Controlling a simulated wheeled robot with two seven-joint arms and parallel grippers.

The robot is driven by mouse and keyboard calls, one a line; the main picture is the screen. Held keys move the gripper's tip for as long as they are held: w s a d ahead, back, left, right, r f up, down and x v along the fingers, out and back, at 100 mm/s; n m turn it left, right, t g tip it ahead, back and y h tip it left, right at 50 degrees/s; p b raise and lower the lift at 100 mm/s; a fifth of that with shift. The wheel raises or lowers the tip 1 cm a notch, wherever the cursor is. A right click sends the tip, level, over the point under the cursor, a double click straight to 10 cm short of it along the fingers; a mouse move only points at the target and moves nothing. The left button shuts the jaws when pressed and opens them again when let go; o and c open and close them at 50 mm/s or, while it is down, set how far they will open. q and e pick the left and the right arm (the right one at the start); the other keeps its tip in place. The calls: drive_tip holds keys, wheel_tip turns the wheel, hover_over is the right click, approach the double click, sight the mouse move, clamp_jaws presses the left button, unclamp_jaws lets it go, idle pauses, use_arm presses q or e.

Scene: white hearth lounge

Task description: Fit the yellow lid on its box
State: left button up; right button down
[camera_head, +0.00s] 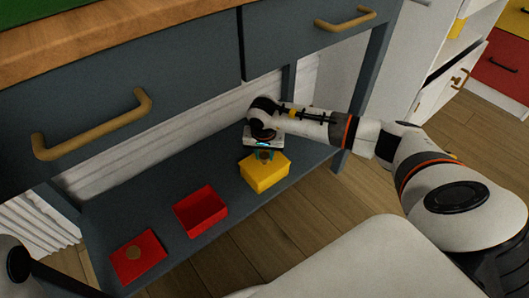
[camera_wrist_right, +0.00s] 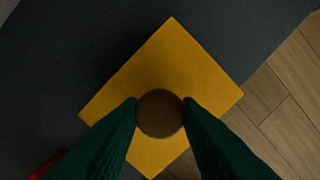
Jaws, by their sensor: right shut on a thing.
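The yellow lid (camera_wrist_right: 175,75) is a flat square with a round brown knob (camera_wrist_right: 160,113), seen from above in the right wrist view. My right gripper (camera_wrist_right: 160,115) is shut on this knob, with one dark green finger on each side. In the head view, my right gripper (camera_head: 264,154) points down over the yellow box (camera_head: 266,178) on the low grey shelf. The lid and box show as one yellow block there, lid on top and roughly lined up. I cannot tell whether the lid is fully seated. My left gripper is out of the picture.
An open red box (camera_head: 201,211) stands left of the yellow box on the shelf (camera_head: 160,218). A red lid (camera_head: 138,257) with a round knob lies farther left. Grey drawers with brass handles (camera_head: 95,125) overhang the shelf. Wooden floor (camera_head: 300,215) lies in front.

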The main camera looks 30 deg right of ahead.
drive_tip(key=shift+f, duration=0.15)
idle(0.4)
idle(0.4)
drive_tip(key=shift+c, duration=2.4)
unclamp_jaws()
